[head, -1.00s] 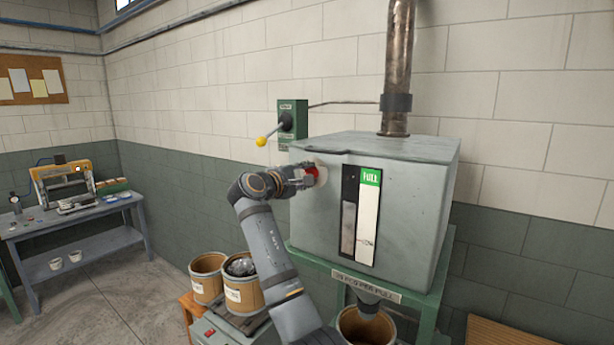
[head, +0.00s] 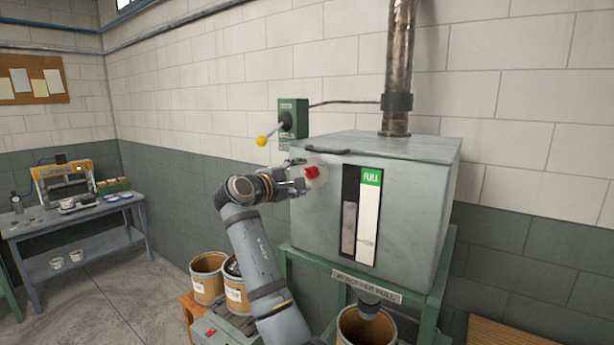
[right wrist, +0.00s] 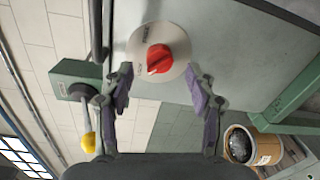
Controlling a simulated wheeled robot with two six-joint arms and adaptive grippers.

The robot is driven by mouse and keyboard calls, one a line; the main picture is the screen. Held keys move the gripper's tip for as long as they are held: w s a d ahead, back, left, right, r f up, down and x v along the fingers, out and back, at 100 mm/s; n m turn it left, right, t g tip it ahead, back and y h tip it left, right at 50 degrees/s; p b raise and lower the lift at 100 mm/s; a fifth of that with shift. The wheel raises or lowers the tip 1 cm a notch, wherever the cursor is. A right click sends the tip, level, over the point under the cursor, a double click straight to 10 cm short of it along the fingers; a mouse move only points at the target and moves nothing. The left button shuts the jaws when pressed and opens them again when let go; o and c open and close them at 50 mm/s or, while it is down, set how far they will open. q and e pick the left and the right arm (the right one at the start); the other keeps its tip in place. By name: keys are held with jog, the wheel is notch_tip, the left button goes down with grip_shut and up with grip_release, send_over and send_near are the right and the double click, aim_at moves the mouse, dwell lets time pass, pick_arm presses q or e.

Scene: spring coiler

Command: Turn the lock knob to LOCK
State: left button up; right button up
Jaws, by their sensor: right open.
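The dial lettering is too small to read surely. My right gripper (head: 298,178) is open just left of the knob. In the right wrist view, its fingers (right wrist: 160,88) are spread apart, short of the knob, with nothing between them. My left gripper is out of view.
A green switch box (head: 293,118) with a yellow-tipped lever (head: 262,141) is on the wall above my right gripper. Drums (head: 208,278) stand below my arm, and another (head: 362,328) is under the hopper outlet. A workbench (head: 75,220) stands far left.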

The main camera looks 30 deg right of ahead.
jog(key=v, duration=0.8)
jog(key=shift+s+a, duration=0.2)
jog(key=shift+a, duration=0.15)
jog(key=shift+d, duration=0.1)
jog(key=shift+r, duration=0.1)
